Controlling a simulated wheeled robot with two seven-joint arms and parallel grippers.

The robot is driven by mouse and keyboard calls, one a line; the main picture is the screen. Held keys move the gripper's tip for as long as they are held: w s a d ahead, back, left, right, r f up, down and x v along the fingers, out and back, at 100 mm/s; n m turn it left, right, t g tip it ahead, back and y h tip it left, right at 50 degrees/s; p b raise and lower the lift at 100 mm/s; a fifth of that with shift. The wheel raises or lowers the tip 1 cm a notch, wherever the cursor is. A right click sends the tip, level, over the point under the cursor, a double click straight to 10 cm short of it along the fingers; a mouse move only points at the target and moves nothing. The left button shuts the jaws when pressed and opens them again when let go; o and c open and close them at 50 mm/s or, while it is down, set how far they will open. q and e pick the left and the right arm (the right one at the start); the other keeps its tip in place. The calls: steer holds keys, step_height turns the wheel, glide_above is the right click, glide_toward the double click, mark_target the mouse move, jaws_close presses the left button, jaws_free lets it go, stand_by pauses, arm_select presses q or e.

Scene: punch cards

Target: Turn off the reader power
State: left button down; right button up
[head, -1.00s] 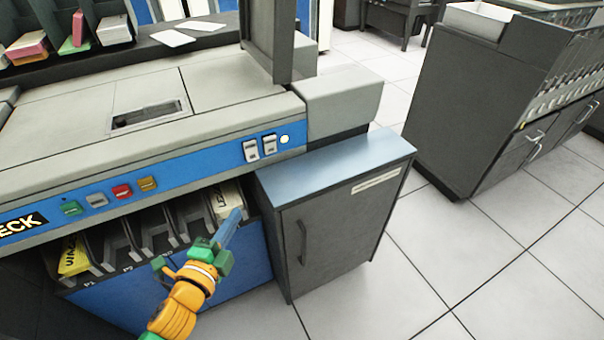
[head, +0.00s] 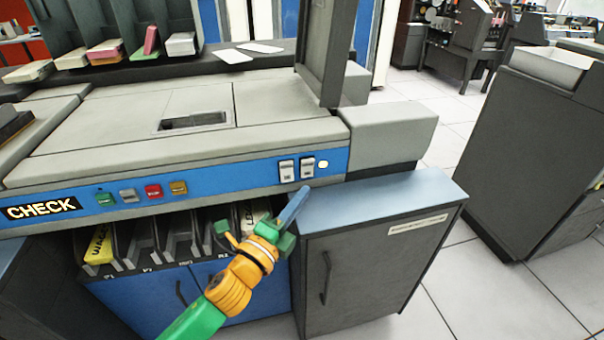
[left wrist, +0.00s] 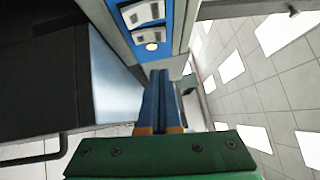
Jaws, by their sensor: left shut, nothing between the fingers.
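Two white rocker switches, a left one (head: 287,171) and a right one (head: 307,167), sit on the blue front panel (head: 232,180) of the grey card reader. A round lit white lamp (head: 323,163) is just right of them. I cannot read which switch is for power. My left gripper (head: 304,192) is shut and empty, its blue fingers pointing up just below the right switch, seemingly apart from it. In the left wrist view the shut fingers (left wrist: 160,92) point toward the panel, with the lamp (left wrist: 151,46) and switches (left wrist: 147,33) beyond their tips. My right gripper is not in view.
Coloured buttons, including a red one (head: 153,191), and a CHECK sign (head: 42,208) are farther left on the panel. Card pockets (head: 180,238) lie below. A dark cabinet with a blue-grey top (head: 385,205) stands close right of my gripper. Open floor lies beyond.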

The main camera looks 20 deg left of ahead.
mark_target(312, 165)
arm_select(q)
steer(key=w, duration=0.1)
steer(key=w+a, duration=0.1)
steer(key=w, duration=0.3)
steer(key=shift+w+a+r, duration=0.15)
steer(key=shift+r, duration=0.2)
steer(key=shift+w+a, duration=0.2)
steer(key=shift+w, duration=0.1)
